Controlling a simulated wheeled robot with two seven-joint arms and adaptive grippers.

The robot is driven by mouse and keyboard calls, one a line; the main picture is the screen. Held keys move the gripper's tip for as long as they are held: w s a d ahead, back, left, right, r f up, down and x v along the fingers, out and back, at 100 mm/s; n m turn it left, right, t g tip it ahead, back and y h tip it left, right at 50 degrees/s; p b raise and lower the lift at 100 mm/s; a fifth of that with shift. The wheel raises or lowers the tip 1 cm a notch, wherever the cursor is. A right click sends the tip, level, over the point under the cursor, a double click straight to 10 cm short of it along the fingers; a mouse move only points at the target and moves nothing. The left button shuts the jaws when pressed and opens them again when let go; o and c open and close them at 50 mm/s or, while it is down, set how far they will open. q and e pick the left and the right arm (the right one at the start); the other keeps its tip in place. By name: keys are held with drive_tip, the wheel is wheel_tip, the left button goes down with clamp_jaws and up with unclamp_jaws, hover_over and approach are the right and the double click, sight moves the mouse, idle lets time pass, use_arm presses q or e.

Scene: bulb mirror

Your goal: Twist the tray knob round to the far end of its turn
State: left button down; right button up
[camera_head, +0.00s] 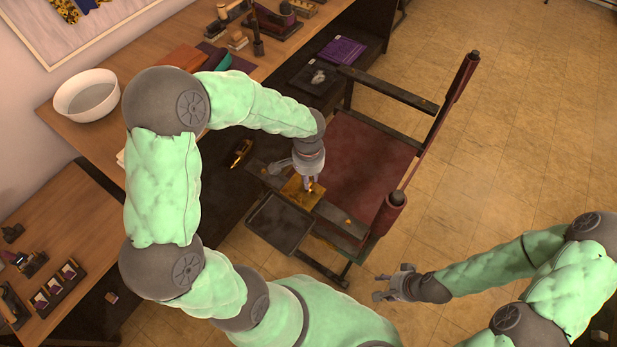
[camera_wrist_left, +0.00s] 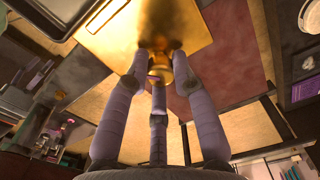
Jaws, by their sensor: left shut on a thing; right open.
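The tray knob (camera_wrist_left: 160,70) is a round brass knob on a gold square plate (camera_wrist_left: 160,28) in the left wrist view. In the head view the gold plate (camera_head: 293,189) sits beside the dark tray (camera_head: 280,224), at the edge of the chair. My left gripper (camera_head: 310,184) reaches down over the plate. Its fingers (camera_wrist_left: 160,78) are closed around the knob, which shows between the fingertips. The knob's turn angle cannot be told. My right gripper (camera_head: 384,285) is open and empty, out over the floor at lower right.
A chair with a red seat (camera_head: 366,158) and dark wooden arms stands right of the plate. A desk (camera_head: 110,120) holds a white bowl (camera_head: 87,95) and other items. A second table (camera_head: 60,255) is at lower left. The tiled floor (camera_head: 520,130) at right is open.

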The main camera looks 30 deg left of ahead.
use_arm(q)
drive_tip(key=shift+s+f, duration=0.1)
drive_tip(key=shift+s, duration=0.2)
drive_tip(key=shift+m+p, duration=1)
drive_tip(key=shift+m, duration=0.7)
drive_tip(key=shift+f, duration=0.1)
drive_tip(key=c, duration=1.3)
unclamp_jaws()
drive_tip(key=shift+o, duration=0.8)
drive_tip(key=shift+w, duration=0.1)
